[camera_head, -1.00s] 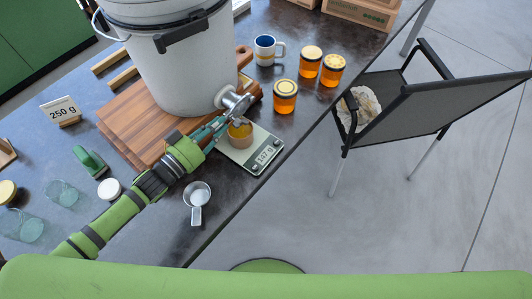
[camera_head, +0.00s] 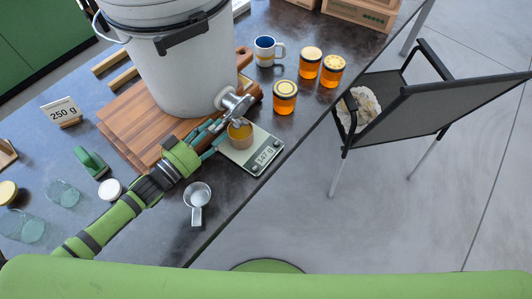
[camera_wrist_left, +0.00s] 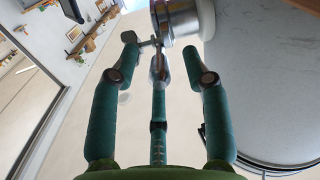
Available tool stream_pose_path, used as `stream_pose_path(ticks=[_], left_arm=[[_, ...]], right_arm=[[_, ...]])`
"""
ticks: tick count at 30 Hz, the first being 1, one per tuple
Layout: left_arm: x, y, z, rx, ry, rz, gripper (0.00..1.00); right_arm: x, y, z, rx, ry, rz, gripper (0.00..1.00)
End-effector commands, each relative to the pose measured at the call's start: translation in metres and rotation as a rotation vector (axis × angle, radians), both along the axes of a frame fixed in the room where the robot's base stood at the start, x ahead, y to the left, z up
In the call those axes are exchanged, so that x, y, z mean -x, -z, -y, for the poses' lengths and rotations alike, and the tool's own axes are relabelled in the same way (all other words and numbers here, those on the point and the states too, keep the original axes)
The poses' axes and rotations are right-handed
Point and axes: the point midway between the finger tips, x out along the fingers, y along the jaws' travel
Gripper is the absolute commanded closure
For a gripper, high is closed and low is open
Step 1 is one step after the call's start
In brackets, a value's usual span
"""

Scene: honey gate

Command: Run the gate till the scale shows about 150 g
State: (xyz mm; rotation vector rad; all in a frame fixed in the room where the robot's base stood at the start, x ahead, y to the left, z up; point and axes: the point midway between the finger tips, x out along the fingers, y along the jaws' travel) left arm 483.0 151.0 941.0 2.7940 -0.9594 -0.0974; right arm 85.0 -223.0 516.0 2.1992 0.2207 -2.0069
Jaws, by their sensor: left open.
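The white bucket (camera_head: 178,70) stands on wooden boards. Its metal honey gate (camera_head: 236,104) sticks out at lower right, also showing in the left wrist view (camera_wrist_left: 178,18). A jar with amber contents (camera_head: 240,136) sits below the gate on the scale (camera_head: 239,158). The scale's display (camera_head: 265,157) shows a small three-digit gram reading, seemingly in the mid-hundreds; I cannot read it surely. My left gripper (camera_head: 215,137) is open just left of the gate and jar. In the wrist view its fingers (camera_wrist_left: 163,48) are spread, with the gate's lever between them. My right gripper is out of view.
Filled amber jars (camera_head: 284,97) and a mug (camera_head: 266,51) stand behind the scale. A chair (camera_head: 400,105) stands past the table edge.

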Motion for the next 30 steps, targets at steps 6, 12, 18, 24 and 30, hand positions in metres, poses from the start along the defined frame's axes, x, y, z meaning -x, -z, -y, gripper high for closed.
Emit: stream_pose_path(ticks=[6, 12, 18, 24, 30], left_arm=[[0.015, -0.001, -0.011, -0.001, 0.0, 0.0, 0.53], [0.027, -0.002, -0.021, -0.001, 0.0, -0.002, 0.53], [0.04, -0.001, -0.03, -0.001, 0.0, -0.001, 0.53], [0.045, -0.001, -0.034, -0.001, 0.001, 0.001, 0.53], [0.044, -0.001, -0.034, 0.0, 0.001, 0.002, 0.53]], right_arm=[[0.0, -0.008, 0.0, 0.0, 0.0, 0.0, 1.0], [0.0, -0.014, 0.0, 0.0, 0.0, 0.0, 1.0], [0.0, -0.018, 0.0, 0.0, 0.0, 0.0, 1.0], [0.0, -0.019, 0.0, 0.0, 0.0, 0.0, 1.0], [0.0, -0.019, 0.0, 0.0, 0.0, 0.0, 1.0]])
